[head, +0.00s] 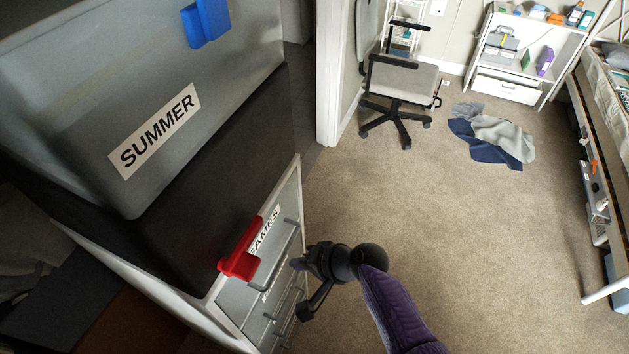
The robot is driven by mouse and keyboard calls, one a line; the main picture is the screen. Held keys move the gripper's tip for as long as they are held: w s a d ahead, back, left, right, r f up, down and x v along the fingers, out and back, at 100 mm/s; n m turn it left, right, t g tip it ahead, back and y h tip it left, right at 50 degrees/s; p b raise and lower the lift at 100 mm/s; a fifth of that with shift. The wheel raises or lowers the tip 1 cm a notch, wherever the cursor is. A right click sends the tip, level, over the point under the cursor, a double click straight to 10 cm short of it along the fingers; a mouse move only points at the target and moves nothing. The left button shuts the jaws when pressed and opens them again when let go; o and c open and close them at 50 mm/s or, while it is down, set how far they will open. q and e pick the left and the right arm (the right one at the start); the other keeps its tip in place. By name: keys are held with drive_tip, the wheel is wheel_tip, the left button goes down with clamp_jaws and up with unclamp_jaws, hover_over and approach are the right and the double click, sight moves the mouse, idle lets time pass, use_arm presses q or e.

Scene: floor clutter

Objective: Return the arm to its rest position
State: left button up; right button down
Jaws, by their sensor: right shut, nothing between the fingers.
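My right gripper (300,289) is at the lower middle of the head view, at the end of my purple-sleeved right arm (391,308). It is shut and empty. It is close to the front of a white drawer unit (234,304) with bar handles. I cannot tell whether it touches a handle. My left gripper is not in view.
An office chair (402,85), clothes (495,138), a shelf (520,60) and a bed (603,130) stand farther off.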

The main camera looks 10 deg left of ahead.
drive_tip(key=s+d+r+n+h, duration=0.35)
drive_tip(key=s+d, duration=0.35)
drive_tip(key=d, duration=0.3)
drive_tip(key=s+d+r+n+h, duration=0.2)
drive_tip(key=s+d+r+h, duration=0.3)
drive_tip(key=s+d, duration=0.4)
wheel_tip(320, 180, down, 23)
drive_tip(key=d+b, duration=0.2)
drive_tip(key=b, duration=0.5)
use_arm(q)
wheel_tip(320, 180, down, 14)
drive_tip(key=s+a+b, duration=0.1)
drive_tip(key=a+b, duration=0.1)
drive_tip(key=b, duration=0.4)
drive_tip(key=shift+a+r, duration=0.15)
use_arm(e)
drive_tip(key=s+d+f+g, duration=0.2)
drive_tip(key=s+f, duration=1.3)
drive_tip(key=f, duration=0.4)
drive_tip(key=shift+d+h, duration=0.35)
